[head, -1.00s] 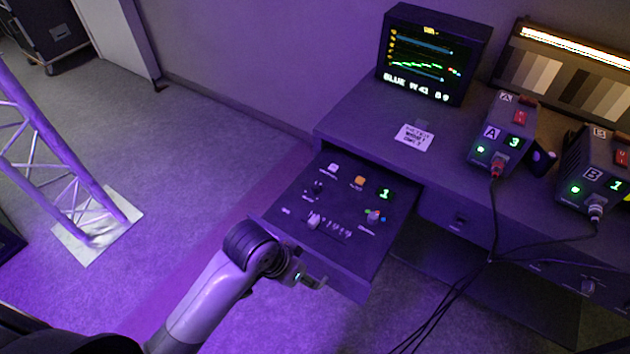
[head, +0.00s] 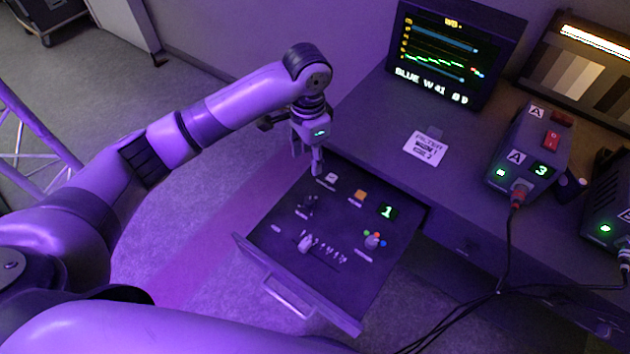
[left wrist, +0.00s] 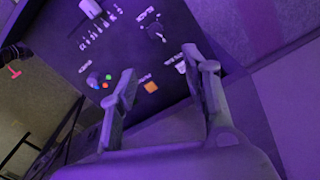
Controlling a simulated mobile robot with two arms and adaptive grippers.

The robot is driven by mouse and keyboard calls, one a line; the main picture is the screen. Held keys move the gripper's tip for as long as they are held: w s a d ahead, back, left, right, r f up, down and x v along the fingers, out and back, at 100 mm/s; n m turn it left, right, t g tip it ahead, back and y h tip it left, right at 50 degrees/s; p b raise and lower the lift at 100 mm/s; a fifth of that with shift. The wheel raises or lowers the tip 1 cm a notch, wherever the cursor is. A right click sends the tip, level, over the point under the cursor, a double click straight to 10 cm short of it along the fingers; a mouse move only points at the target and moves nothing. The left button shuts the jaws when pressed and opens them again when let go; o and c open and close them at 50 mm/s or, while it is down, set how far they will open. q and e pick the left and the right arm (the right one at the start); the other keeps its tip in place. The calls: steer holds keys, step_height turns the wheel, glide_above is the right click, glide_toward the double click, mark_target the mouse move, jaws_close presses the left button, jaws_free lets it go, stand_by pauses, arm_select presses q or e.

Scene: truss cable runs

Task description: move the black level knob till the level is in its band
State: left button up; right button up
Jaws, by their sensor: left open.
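The black level knob (head: 308,204) sits on the left part of the panel in the open drawer; it also shows in the left wrist view (left wrist: 155,31). My left gripper (head: 317,168) is open and empty, pointing down above the panel's back left edge, near the white button (head: 330,179) and apart from the knob. In the left wrist view its two fingers (left wrist: 162,68) stand apart, the knob beyond them. The monitor (head: 455,52) shows a green stepped trace between blue lines; I cannot tell the exact level. My right gripper is not in view.
The panel also carries an orange button (head: 360,195), a green display reading 1 (head: 387,211), a coloured-dot knob (head: 372,240) and a white lever (head: 305,244). A drawer handle (head: 288,298) is in front. Box A (head: 532,150) and cables are at right.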

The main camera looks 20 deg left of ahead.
arm_select(q)
steer(key=s+f, duration=0.1)
steer(key=s, duration=0.1)
glide_above(309, 200)
step_height(309, 200, down, 8)
steer(key=shift+r, duration=0.1)
step_height(309, 200, down, 5)
steer(key=shift+s+p, duration=0.15)
steer(key=shift+p, duration=0.15)
step_height(309, 200, down, 2)
steer(key=shift+f, duration=0.45)
steer(key=c, duration=0.5)
jaws_close()
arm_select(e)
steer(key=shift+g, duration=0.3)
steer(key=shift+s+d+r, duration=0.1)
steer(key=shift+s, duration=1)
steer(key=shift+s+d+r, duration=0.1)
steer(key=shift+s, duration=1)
